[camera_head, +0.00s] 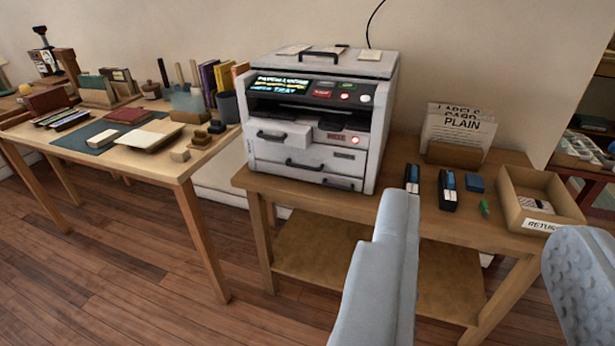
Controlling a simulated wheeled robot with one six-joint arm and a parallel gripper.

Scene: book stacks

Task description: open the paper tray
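A white printer (325,115) stands on the wooden table in the middle of the view. Its front has an upper left panel with a dark handle (272,135), a wide drawer below with a dark handle (303,165), and a lower drawer with a small handle (338,184). The wide drawer looks shut; no label marks one as the paper tray. A red light (355,139) glows at the right. The display is lit, its text only partly legible. My gripper (487,222) is open and empty, its two grey fingers wide apart, in front and to the right of the printer.
Right of the printer are a sign holder reading PLAIN (458,130), staplers (447,190) and a cardboard returns box (540,195). A second table (190,170) with books and stationery stands left. Bare wooden floor (110,265) lies in front.

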